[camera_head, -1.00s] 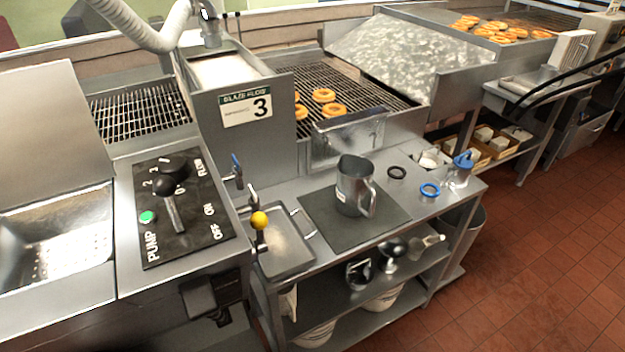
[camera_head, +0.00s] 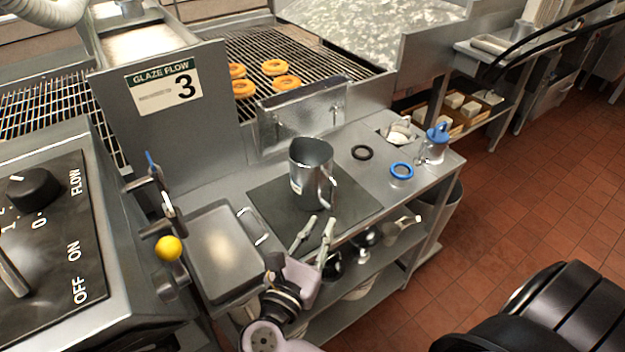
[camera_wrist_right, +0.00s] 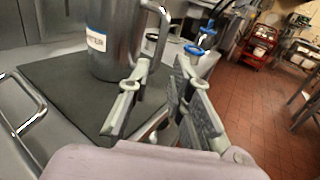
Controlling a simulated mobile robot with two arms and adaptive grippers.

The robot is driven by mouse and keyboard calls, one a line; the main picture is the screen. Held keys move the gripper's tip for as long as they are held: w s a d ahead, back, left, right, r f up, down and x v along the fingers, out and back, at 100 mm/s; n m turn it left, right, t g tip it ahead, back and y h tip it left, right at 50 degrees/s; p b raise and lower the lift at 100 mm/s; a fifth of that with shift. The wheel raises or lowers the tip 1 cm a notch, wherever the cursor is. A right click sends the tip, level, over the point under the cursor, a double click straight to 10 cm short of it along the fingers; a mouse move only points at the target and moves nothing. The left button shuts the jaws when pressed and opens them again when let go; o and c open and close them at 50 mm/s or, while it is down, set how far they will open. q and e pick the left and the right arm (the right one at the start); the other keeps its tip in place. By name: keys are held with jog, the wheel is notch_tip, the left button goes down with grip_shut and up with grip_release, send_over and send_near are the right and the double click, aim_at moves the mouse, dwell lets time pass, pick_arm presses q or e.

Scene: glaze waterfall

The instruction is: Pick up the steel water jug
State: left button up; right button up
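The steel water jug (camera_head: 311,172) stands upright on a dark square mat (camera_head: 268,193) on the steel side table. Its handle (camera_head: 327,188) is on its right, front side. My right gripper (camera_head: 317,227) is open and empty in front of the jug, over the mat's front edge. In the right wrist view, the jug (camera_wrist_right: 112,45) with a white and blue label is at upper left, and the two fingers of the gripper (camera_wrist_right: 155,95) are apart, with the handle (camera_wrist_right: 163,25) beyond them. I see no contact. My left gripper is not in view.
A lidded steel pan (camera_head: 222,250) stands left of the mat, near a yellow-knobbed lever (camera_head: 168,248). A black ring (camera_head: 362,153), a blue ring (camera_head: 401,171) and a blue-topped container (camera_head: 437,142) are to the right. Red tiled floor (camera_head: 520,190) is open at right.

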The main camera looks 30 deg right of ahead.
aim_at(332, 202)
jog(key=x, duration=0.9)
jog(key=shift+w+f, duration=0.2)
jog(key=shift+f, duration=0.05)
jog(key=shift+a, duration=0.1)
grip_shut()
jog(key=shift+r, duration=0.1)
dwell(0.3)
